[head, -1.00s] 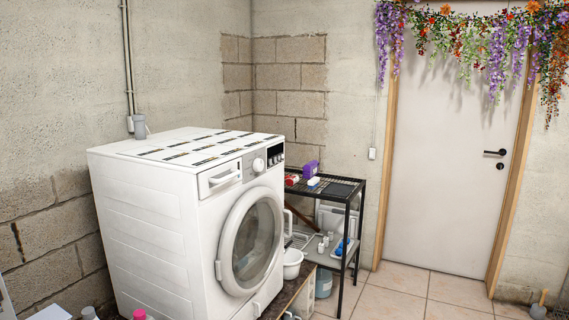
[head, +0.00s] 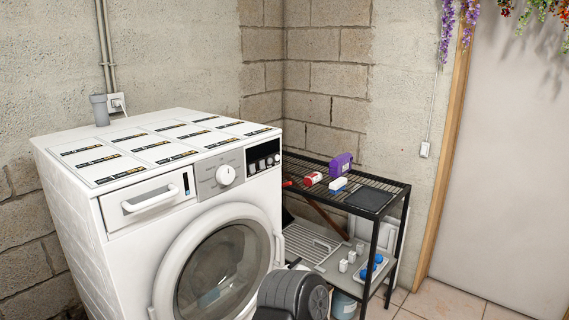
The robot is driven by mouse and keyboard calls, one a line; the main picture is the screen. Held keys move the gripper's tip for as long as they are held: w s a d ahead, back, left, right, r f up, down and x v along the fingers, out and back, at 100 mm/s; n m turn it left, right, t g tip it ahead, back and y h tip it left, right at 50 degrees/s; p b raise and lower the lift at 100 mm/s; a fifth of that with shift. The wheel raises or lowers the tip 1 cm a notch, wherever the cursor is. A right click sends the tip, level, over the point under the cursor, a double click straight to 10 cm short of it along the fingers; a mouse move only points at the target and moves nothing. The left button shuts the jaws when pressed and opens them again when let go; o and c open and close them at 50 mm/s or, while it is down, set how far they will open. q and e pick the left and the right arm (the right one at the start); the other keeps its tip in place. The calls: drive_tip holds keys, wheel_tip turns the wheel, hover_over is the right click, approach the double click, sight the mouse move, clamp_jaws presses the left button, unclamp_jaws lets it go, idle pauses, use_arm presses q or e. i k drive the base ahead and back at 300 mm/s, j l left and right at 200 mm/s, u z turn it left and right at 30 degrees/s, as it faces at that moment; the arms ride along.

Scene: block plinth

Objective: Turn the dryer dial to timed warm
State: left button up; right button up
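A white front-loading dryer (head: 75,212) fills the left of the head view. Its round white dial (head: 226,174) sits on a grey panel, between the drawer handle (head: 150,199) and a dark control strip (head: 263,156). The markings around the dial are too small to read. The round door (head: 160,272) is below and looks shut. A dark grey part of my own arm shows at the bottom edge, in front of the door's lower right. Neither gripper's fingers are in view.
A black metal rack (head: 397,188) stands right of the dryer. It holds a purple container (head: 341,164), a red-and-white item (head: 313,178) and a white-and-blue item (head: 338,184). A white door (head: 515,170) is at the right.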

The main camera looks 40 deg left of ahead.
sight(224, 174)
drive_tip(key=i+l+u, duration=0.1)
drive_tip(key=i+u, duration=0.3)
drive_tip(key=i+l+u, duration=0.3)
drive_tip(key=i+u, duration=0.15)
drive_tip(key=i, duration=0.15)
drive_tip(key=i+l+u, duration=0.25)
drive_tip(key=u, duration=0.2)
drive_tip(key=i+l+u, duration=0.25)
drive_tip(key=u, duration=0.2)
drive_tip(key=i+l+u, duration=0.15)
drive_tip(key=l+u, duration=0.35)
drive_tip(key=i+l+u, duration=0.1)
drive_tip(key=l+u, duration=0.8)
drive_tip(key=j, duration=0.1)
